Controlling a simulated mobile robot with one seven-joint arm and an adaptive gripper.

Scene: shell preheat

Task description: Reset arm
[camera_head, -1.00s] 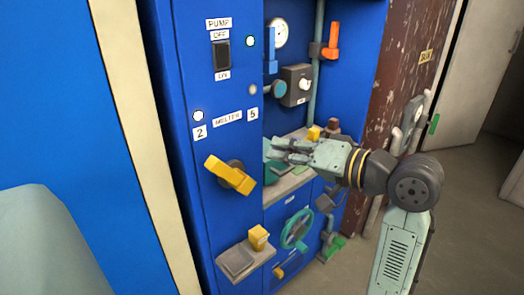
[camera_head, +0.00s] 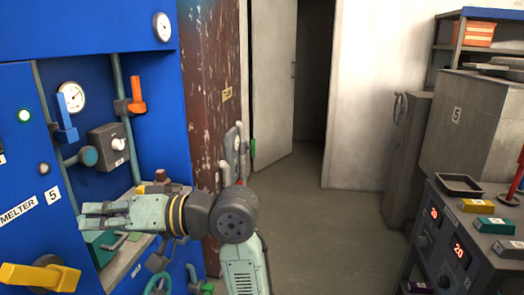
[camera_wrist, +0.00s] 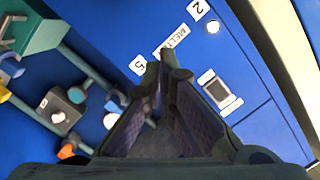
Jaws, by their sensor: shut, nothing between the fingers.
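My gripper (camera_head: 84,216) is at the left of the head view, at the end of my pale green arm, which reaches in from the lower middle. The fingers point left, in front of the blue melter cabinet (camera_head: 22,92). They are shut and empty. In the wrist view my gripper (camera_wrist: 160,65) shows its fingers together, pointing at the blue panel with the melter label. I cannot tell how far the fingertips are from the panel.
A yellow lever (camera_head: 40,277) sits at lower left, and an orange lever (camera_head: 137,93) and blue lever (camera_head: 64,118) on the cabinet. A control console (camera_head: 440,215) with red displays stands at right. The floor (camera_head: 335,220) between is clear, with a doorway (camera_head: 316,80) behind.

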